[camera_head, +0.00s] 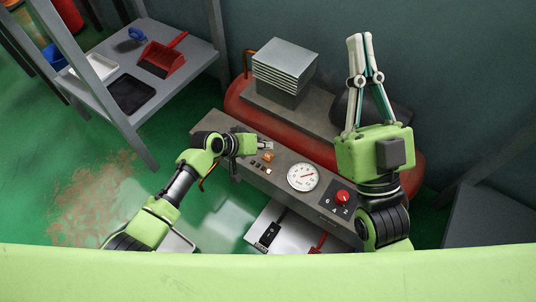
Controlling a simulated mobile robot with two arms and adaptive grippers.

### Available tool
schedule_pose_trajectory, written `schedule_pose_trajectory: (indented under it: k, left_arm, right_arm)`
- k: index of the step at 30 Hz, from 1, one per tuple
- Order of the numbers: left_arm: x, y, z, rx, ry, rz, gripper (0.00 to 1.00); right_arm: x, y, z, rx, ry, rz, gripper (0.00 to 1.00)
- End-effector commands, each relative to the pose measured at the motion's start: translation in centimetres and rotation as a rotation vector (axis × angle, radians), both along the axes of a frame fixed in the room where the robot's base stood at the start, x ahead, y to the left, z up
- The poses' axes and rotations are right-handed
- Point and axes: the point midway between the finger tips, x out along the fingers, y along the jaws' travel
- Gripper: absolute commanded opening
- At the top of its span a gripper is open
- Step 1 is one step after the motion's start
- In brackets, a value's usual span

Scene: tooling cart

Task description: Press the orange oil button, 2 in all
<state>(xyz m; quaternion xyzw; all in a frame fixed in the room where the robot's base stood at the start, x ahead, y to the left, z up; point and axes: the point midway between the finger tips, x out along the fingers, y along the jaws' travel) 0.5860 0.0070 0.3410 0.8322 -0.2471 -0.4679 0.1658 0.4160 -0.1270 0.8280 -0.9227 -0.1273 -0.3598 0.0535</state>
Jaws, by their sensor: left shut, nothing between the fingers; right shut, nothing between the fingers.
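A small orange button (268,156) sits on the top of the grey control panel (222,122), left of the round white gauge. My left gripper (267,146) is shut and empty. Its tips are at the panel, just behind the orange button in the picture; I cannot tell whether they touch anything. My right gripper (361,40) is shut and empty, pointing up in front of the wall, well away from the button.
The panel also carries a white gauge (303,177), a red knob (343,197) and several small dark switches. A red tank (237,100) and a grey finned block (284,68) stand behind. A grey shelf (193,66) with a red dustpan (160,57) is at left.

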Motion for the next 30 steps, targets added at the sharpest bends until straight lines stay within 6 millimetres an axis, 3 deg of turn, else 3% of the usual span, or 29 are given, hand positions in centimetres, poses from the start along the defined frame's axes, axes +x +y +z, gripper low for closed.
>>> schedule_pose_trajectory:
  k: [15,30]
  left_arm:
    - [0.0,0.0,1.1,0.000,0.000,0.000,0.00]
    - [0.0,0.0,2.0,0.000,0.000,0.000,0.00]
  right_arm:
    - [3.1,0.3,-4.1,-0.070,0.242,-0.013,0.00]
    - [4.9,0.2,-8.8,-0.133,0.468,-0.026,0.00]
